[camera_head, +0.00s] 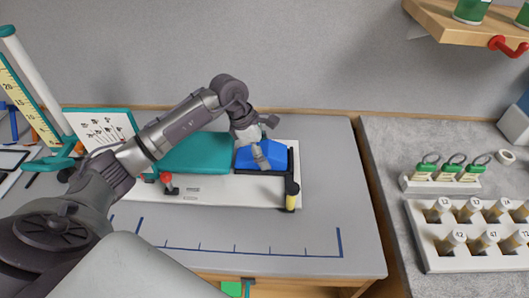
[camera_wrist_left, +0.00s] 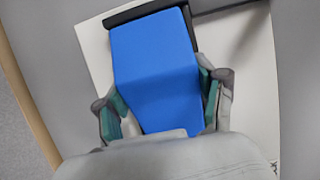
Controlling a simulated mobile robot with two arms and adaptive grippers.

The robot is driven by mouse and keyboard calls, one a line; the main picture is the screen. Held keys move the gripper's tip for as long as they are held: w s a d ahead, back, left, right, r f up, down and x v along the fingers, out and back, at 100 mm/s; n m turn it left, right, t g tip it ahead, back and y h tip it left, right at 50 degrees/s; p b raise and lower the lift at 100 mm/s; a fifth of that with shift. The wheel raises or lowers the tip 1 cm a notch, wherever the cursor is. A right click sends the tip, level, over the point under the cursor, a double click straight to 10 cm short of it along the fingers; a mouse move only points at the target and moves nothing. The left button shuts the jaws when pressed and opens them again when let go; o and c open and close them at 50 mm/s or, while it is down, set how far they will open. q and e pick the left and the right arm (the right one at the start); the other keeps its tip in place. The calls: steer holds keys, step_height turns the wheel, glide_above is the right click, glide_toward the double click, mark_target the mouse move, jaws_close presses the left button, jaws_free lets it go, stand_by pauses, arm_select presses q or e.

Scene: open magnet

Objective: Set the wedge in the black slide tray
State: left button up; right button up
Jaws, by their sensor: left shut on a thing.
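The blue wedge (camera_head: 274,152) is over the black slide tray (camera_head: 292,184) at the right end of the white board. My left gripper (camera_head: 261,156) is shut on the wedge from above. In the left wrist view the wedge (camera_wrist_left: 155,55) lies between the two green-padded fingers of my left gripper (camera_wrist_left: 163,98), and its far end is by the tray's black rim (camera_wrist_left: 132,11). The gripper hides part of the wedge. I cannot tell whether the wedge rests fully on the tray floor. My right gripper is out of view.
A teal block (camera_head: 195,155) lies left of the wedge on the white board (camera_head: 225,192). A red knob (camera_head: 168,183) and a yellow-black post (camera_head: 292,198) stand at its front. The grey table front is clear. Vial racks (camera_head: 470,237) stand on the right counter.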

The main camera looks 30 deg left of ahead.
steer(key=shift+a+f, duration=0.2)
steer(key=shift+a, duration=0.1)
arm_select(q)
steer(key=o, duration=1.3)
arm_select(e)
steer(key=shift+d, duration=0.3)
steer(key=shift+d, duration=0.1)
